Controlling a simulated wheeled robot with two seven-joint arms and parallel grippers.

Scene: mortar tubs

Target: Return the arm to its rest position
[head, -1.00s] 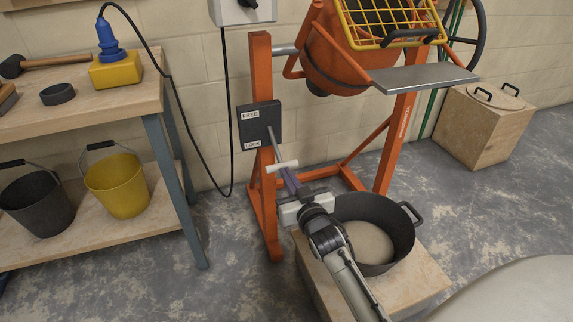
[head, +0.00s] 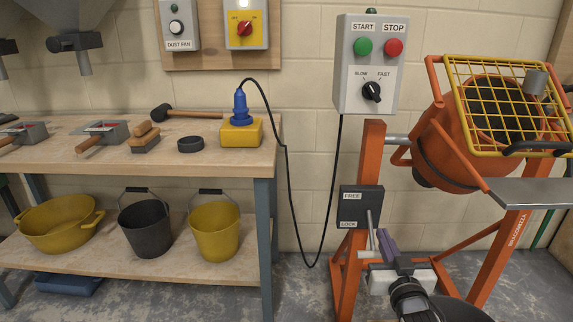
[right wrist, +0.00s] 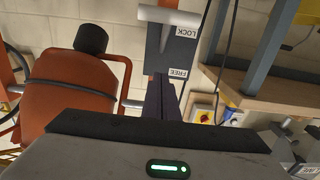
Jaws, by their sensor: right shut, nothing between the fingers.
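My right gripper (head: 386,242) is shut and empty, with its purple-grey fingers beside the mixer's tilt lever (head: 370,232) in the head view. In the right wrist view the shut fingers (right wrist: 166,92) point towards the FREE/LOCK plate (right wrist: 180,48), and the pale lever handle (right wrist: 168,16) shows beyond them. In the head view the handle hangs low, by the LOCK label on the plate (head: 361,206). I cannot tell whether the fingers touch the lever. My left gripper is not in view.
The orange mixer (head: 455,145) with its yellow grid stands at right, its frame post (head: 370,160) close to my gripper. A dark tub (head: 455,310) is partly hidden below. A workbench (head: 90,165) with tools and buckets is at left. A black cable (head: 292,200) hangs between.

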